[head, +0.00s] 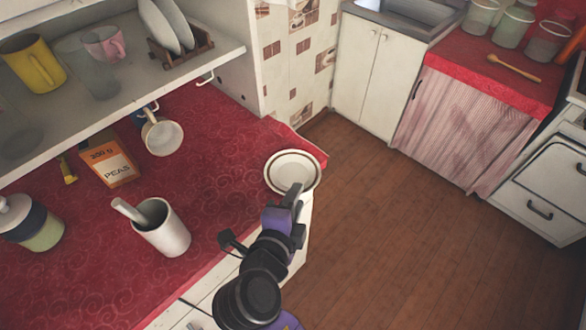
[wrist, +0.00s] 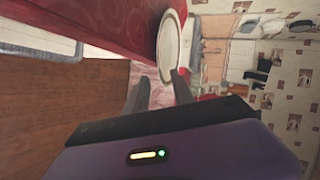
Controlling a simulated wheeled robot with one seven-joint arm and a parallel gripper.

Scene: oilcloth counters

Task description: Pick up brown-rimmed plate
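The brown-rimmed plate (head: 290,168) is white with a thin dark ring. It lies at the right end of the red counter, close to the corner, and its near rim seems to reach the counter's edge. My gripper (head: 297,188) is at the plate's near rim. In the wrist view the plate (wrist: 172,40) appears edge-on along the counter side. My gripper (wrist: 165,73) shows two dark fingers spread apart there, with the plate's near rim at or between the tips. Contact cannot be told.
On the red counter (head: 225,125) stand a white pot with a pestle (head: 165,235), a peas box (head: 108,165), a mug (head: 162,136) and a lidded jar (head: 35,225). A shelf (head: 140,88) with cups and racked plates hangs above. Floor (head: 400,230) to the right is clear.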

